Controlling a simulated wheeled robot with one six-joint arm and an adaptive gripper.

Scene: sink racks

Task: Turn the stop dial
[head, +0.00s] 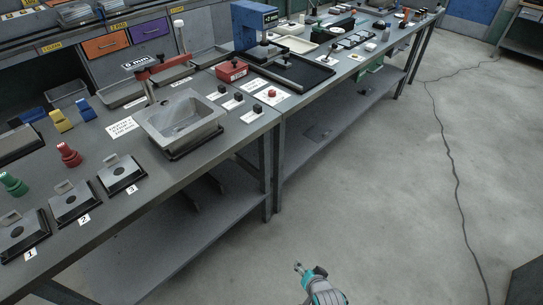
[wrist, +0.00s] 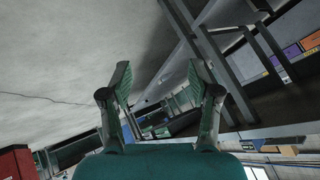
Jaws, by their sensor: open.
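Several small knobs on white label cards sit on the bench right of the sink. They include a black knob (head: 223,88), a second black knob (head: 238,97), a third black knob (head: 258,110) and a red knob (head: 272,92). The card print is too small to read, so I cannot tell which is the stop dial. My gripper (head: 300,267) is low over the floor in front of the bench, well apart from the knobs. In the wrist view its two fingers (wrist: 159,82) are spread, with nothing between them. No knob is recognisable there.
The metal sink (head: 180,117) is set at the bench's front edge. Numbered plates (head: 75,202) and a red stamp-like piece (head: 68,154) are left of it. A red box (head: 231,71) and a black tray (head: 299,73) stand behind the knobs. The floor (head: 370,200) is clear except for a cable (head: 447,150).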

